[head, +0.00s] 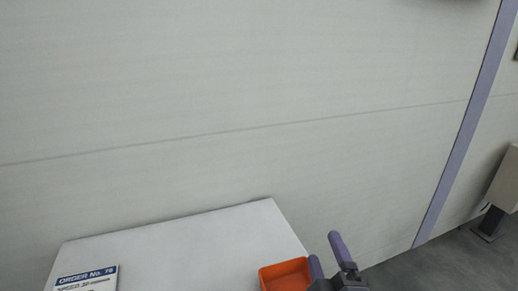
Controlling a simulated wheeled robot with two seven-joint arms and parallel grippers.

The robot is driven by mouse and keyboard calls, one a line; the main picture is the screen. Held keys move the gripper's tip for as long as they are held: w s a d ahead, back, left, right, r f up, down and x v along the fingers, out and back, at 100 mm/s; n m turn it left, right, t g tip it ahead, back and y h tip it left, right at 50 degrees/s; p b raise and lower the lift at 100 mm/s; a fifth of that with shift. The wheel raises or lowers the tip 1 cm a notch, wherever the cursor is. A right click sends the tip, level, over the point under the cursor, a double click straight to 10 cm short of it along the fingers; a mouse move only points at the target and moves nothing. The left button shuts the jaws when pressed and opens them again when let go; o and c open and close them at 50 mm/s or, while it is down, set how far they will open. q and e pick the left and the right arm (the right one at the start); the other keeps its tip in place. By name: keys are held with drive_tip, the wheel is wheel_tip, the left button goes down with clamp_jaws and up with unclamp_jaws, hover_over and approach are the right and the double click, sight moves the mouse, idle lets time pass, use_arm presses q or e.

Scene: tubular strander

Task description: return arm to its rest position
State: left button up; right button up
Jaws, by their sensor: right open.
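My right gripper (326,254) shows at the bottom of the head view, right of the middle. Its two purple fingers stand apart, with nothing between them. It is at the right edge of a white table (190,240), beside an orange tray (283,276). The left finger overlaps the tray's right side in the picture; I cannot tell whether they touch. The rest of my right arm is cut off by the lower edge. My left gripper is not in view.
A sign reading "ORDER No. 76" (87,278) is at the table's front left. A pale panelled wall (240,80) rises behind the table. A purple post (460,140) and a beige box on a dark stand (505,185) are at the right. Grey floor (440,265) is open there.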

drive_tip(key=s+d+f+m+g+h, duration=0.2)
drive_tip(key=s+f+m+g, duration=0.15)
drive_tip(key=f, duration=0.25)
drive_tip(key=s+d+f+m+g+h, duration=0.1)
drive_tip(key=s+d+f+m+g, duration=0.15)
drive_tip(key=f+m+g, duration=0.2)
drive_tip(key=s+f+m+g, duration=0.5)
drive_tip(key=s+f+g, duration=0.3)
drive_tip(key=s+f, duration=0.4)
drive_tip(key=s+f+g, duration=0.1)
drive_tip(key=s+f, duration=0.1)
drive_tip(key=f, duration=0.7)
drive_tip(key=s+f+g, duration=0.1)
drive_tip(key=s+f, duration=0.2)
drive_tip(key=f, duration=0.5)
drive_tip(key=s+d+f, duration=0.3)
drive_tip(key=s+f, duration=0.5)
drive_tip(key=s, duration=0.4)
drive_tip(key=shift+d+f+n+g, duration=0.3)
drive_tip(key=shift+f+n, duration=0.05)
drive_tip(key=shift+n, duration=0.05)
